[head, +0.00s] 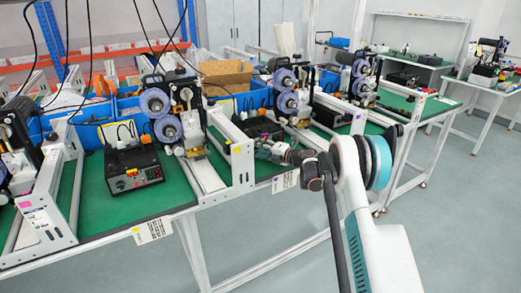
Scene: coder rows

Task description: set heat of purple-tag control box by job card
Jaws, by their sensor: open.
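A black control box (134,170) with a red knob and small coloured controls sits on the green bench mat at centre left. A second dark control box (260,128) sits behind my gripper and is partly hidden. No purple tag can be made out clearly on either box. One printed card (153,230) hangs on the bench's front edge below the first box. Another card (286,181) hangs on the edge below my gripper. Their print is too small to read. My gripper (262,149) is open and empty, in front of the second box beside a white frame upright.
White metal frames (232,158) with coloured tags divide the bench into bays. Machines with purple-grey spools (167,128) stand beside the boxes. Blue bins (95,133) and a cardboard carton (225,75) are behind. The grey floor (450,210) at right is clear.

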